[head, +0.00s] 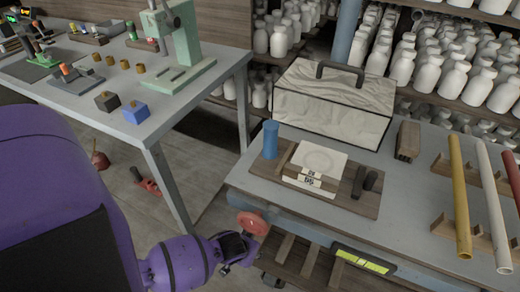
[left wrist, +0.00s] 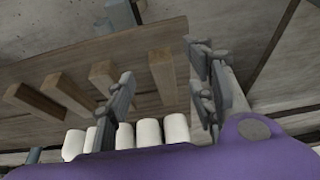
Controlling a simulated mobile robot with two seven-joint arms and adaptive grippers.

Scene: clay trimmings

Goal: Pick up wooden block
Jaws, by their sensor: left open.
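Several wooden blocks stand in a row on a wooden board (left wrist: 60,52) in the left wrist view; one wooden block (left wrist: 162,75) appears between my finger lines, with others (left wrist: 105,76) to its left. In the head view, similar wooden pieces (head: 284,247) lie on the low shelf under the right table. Another wooden block (head: 408,141) lies on the tabletop beside the patterned case. My left gripper (head: 236,248) is at the left end of the low shelf. In its wrist view the left gripper (left wrist: 160,80) is open, with nothing held. My right gripper is in neither view.
White cylinders (left wrist: 148,132) stand near the gripper in the wrist view. A red round part (head: 252,222) is close to my left gripper. The right table (head: 245,178) overhangs the shelf, and a green-yellow level (head: 362,260) lies along the shelf front.

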